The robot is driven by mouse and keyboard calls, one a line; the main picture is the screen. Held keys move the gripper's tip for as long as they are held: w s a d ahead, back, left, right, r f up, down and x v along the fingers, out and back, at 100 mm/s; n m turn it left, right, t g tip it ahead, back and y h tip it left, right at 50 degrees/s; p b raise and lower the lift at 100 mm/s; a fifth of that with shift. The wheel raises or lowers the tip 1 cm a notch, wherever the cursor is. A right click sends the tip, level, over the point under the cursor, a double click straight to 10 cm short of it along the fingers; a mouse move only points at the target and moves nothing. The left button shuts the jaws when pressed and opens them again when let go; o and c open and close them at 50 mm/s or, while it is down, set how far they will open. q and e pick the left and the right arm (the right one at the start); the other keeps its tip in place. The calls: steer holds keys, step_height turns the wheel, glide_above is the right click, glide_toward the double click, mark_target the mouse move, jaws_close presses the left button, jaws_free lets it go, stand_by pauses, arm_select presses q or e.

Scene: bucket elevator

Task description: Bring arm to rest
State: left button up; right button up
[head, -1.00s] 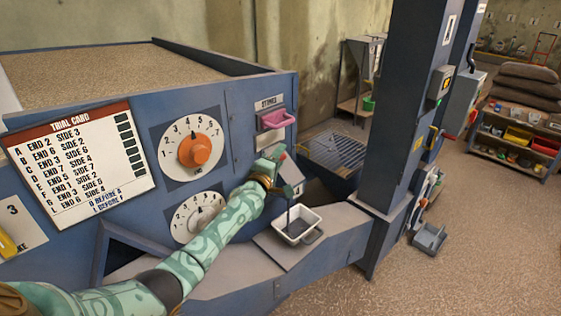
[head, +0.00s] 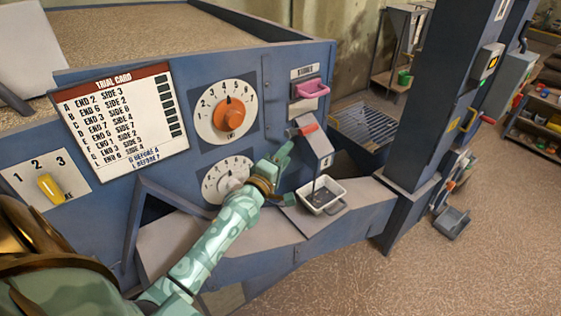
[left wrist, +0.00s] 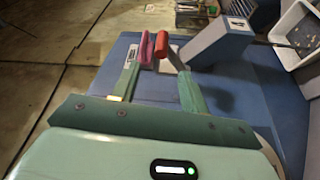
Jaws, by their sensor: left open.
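My left arm (head: 215,240) reaches in from the bottom of the head view across the front of the blue machine (head: 330,140). Its gripper (head: 288,173) is open and empty, in front of the machine and left of the grey chute with the red-ended lever (head: 305,130). In the left wrist view the open fingers (left wrist: 160,80) point toward the red lever end (left wrist: 166,48) and a pink handle (left wrist: 146,50). The gap between fingers and lever is hard to judge. My right gripper is not in view.
A white tray (head: 340,197) with dark bits in it sits on the ledge under the chute, close to the gripper. An orange dial (head: 229,113), a lower white dial (head: 215,183) and a trial card (head: 75,136) are on the panel. Open floor (head: 400,285) lies at lower right.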

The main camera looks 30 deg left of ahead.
arm_select(q)
steer(key=shift+s+d+f, duration=0.15)
steer(key=shift+s, duration=1)
steer(key=shift+w+f, duration=0.1)
steer(key=shift+w, duration=0.05)
steer(key=s+d+f+m+g+b, duration=0.25)
steer(key=s+f+b, duration=0.25)
steer(key=f, duration=1)
steer(key=s+d+f+m+g+h+b, duration=0.1)
steer(key=s+f+m+g+b, duration=0.25)
steer(key=f, duration=1.15)
steer(key=s+d+f+m+g+b, duration=0.1)
steer(key=s+f+m+g+b, duration=0.3)
steer(key=f, duration=1.1)
steer(key=s+d+f+m+g+b, duration=0.3)
steer(key=s+f+b, duration=0.5)
steer(key=s+f, duration=0.9)
steer(key=s+f+m+g+b, duration=0.2)
steer(key=s+f, duration=0.4)
steer(key=s, duration=0.3)
steer(key=s+f+m+g+b, duration=0.3)
steer(key=s+f+m, duration=0.2)
steer(key=s, duration=0.5)
steer(key=shift+s+f+b, duration=0.2)
steer(key=shift+f+b, duration=0.15)
steer(key=shift+f, duration=0.4)
